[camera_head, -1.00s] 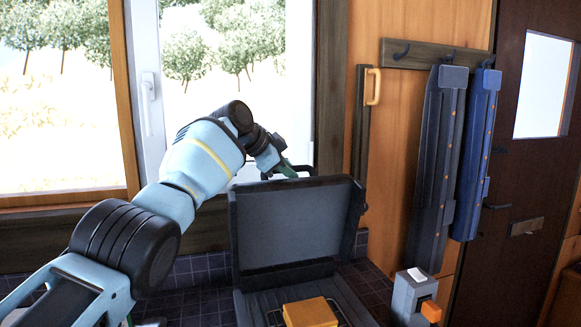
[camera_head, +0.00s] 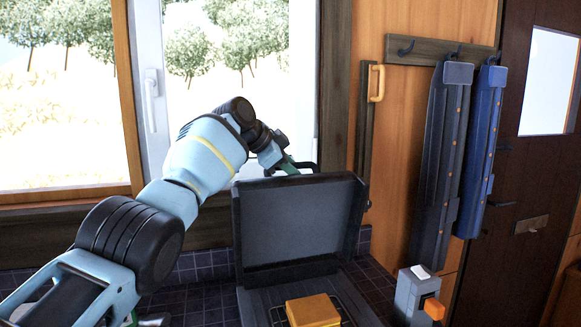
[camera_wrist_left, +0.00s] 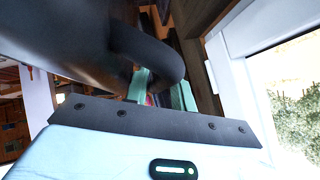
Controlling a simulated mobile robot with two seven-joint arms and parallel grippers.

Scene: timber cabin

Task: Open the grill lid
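The grill lid (camera_head: 298,222) stands raised, close to upright, at the back of the dark grill base (camera_head: 262,297). Its flat grey inner face is toward the head camera. The dark lid handle (camera_head: 312,168) shows at the lid's top edge, and it looms large in the left wrist view (camera_wrist_left: 150,52). My left gripper (camera_head: 290,168) is at the top edge of the lid by the handle, with its green fingers partly hidden behind the lid. Whether the fingers are closed around the handle is not clear. My right gripper does not show.
A yellow-orange block (camera_head: 313,311) lies on the grill's rack. A grey box with an orange button (camera_head: 418,294) stands to the right of the grill. The window (camera_head: 230,80) is close behind my arm. Dark and blue garments (camera_head: 481,150) hang at right.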

